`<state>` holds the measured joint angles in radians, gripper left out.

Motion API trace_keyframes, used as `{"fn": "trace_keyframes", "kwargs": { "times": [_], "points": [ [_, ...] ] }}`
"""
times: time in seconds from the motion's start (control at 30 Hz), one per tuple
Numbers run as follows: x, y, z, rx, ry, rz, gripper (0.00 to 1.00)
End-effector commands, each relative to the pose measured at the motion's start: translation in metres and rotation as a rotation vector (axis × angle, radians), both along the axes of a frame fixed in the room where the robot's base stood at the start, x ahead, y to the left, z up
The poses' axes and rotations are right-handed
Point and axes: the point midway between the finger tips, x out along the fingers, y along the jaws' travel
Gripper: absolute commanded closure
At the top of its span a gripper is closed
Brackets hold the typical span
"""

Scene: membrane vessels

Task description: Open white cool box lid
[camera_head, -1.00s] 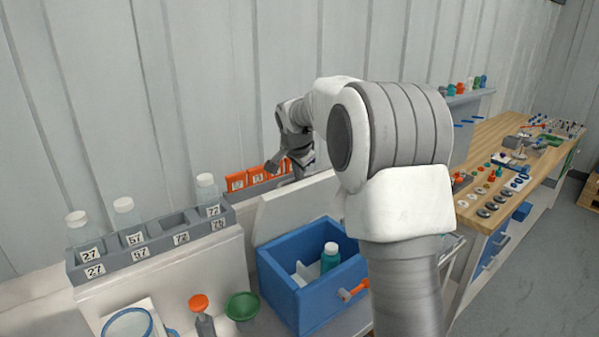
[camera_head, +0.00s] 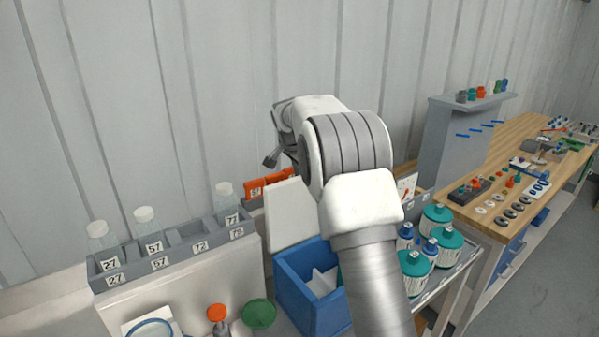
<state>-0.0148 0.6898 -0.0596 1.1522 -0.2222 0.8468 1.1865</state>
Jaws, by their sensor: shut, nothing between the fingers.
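The cool box is a blue box (camera_head: 293,292) on the bench, with its white lid (camera_head: 290,214) standing raised at the box's back edge. The open top shows a white divider inside, and a bit of a teal-capped bottle shows beside my arm. My gripper (camera_head: 272,158) is behind and above the lid, near the wall, partly hidden by my own wrist. It is shut and empty. I see a gap between it and the lid in this view. My arm covers the right side of the box.
A grey rack (camera_head: 180,250) with numbered slots and clear bottles stands at left. Orange labelled blocks (camera_head: 265,183) sit behind the lid. A green bowl (camera_head: 259,314) is left of the box. Teal-capped jars (camera_head: 415,265) stand at right, before a wooden workbench (camera_head: 490,150).

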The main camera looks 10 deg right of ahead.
Motion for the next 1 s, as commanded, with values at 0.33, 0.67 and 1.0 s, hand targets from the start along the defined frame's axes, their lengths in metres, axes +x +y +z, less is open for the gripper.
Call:
{"fn": "trace_keyframes", "kwargs": {
  "times": [0.33, 0.67, 1.0],
  "points": [
    [-0.017, 0.009, 0.037, 0.001, -0.006, 0.001, 1.00],
    [-0.053, 0.026, 0.108, 0.001, -0.006, 0.002, 1.00],
    [-0.075, 0.036, 0.149, 0.000, -0.001, 0.000, 1.00]
  ]
}}
